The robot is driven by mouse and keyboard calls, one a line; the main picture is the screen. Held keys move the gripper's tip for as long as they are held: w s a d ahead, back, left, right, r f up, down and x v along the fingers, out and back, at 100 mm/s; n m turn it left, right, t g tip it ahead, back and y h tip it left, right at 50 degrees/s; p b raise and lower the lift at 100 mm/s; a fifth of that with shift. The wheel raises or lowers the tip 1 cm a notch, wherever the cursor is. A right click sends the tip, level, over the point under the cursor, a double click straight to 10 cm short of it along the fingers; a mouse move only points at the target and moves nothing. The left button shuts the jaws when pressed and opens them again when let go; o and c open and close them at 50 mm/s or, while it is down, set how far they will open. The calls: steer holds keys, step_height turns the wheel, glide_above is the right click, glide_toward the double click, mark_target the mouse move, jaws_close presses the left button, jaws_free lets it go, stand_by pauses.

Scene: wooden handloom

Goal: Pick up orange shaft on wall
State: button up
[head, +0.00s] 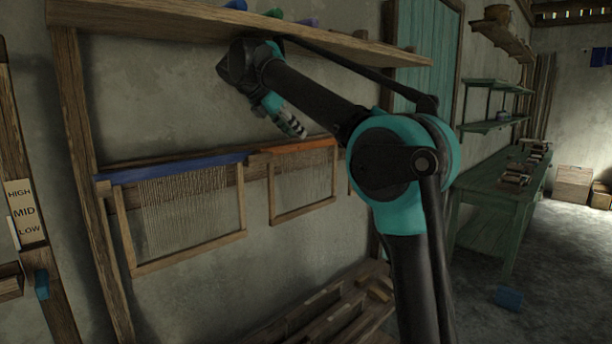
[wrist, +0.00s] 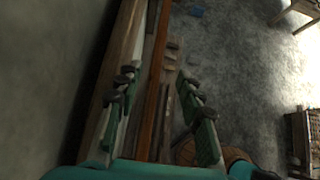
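The orange shaft (head: 315,144) is the orange top bar of a small wooden frame with hanging cords, held against the wall in the head view. In the wrist view my gripper (wrist: 155,78) is open, with one finger on each side. The orange shaft (wrist: 154,85) runs lengthwise between the fingers, with visible gaps and no clear contact. How far the fingertips are from it in height I cannot tell.
A blue-topped shaft (head: 180,164) hangs to the left. A wooden shelf (head: 240,22) with coloured items juts out above my gripper. Wooden pieces (head: 335,312) lie below. A green table (head: 500,195) stands at right.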

mark_target(306, 142)
steer(key=shift+w+d+f, duration=0.3)
steer(key=shift+w+f, duration=0.05)
steer(key=shift+w, duration=0.3)
steer(key=x, duration=0.6)
steer(key=shift+w+d+f, duration=0.1)
steer(key=shift+f, duration=0.1)
steer(key=shift+c, duration=0.6)
jaws_close()
